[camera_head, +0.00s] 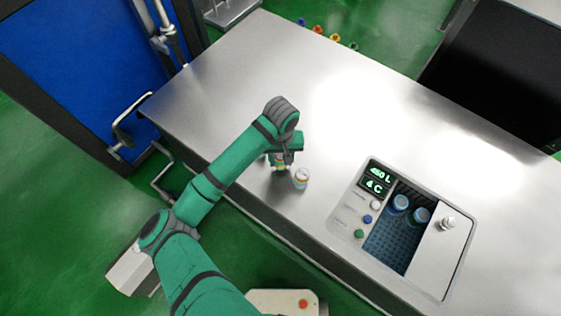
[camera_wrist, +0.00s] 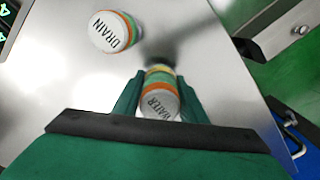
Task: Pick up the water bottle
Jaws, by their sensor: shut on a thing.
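The water bottle (camera_wrist: 160,98) has a white cap lettered WATER and orange, yellow and green bands. In the wrist view it is between the two green fingers of my gripper (camera_wrist: 160,95), which is shut on it. In the head view the bottle (camera_head: 280,164) shows only partly under my gripper (camera_head: 282,160), low over the steel counter. I cannot tell whether its base touches the counter. A similar bottle lettered DRAIN (camera_wrist: 115,32) stands upright close by; in the head view it is just right of my gripper (camera_head: 301,178).
The steel counter (camera_head: 340,100) is largely clear. A sunken unit (camera_head: 340,222) at the right has a display, buttons and blue-topped containers (camera_head: 399,203). A knob (camera_head: 448,223) stands on its lid. Small coloured items (camera_head: 318,29) line the far edge. A blue-panelled frame (camera_head: 80,50) stands left.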

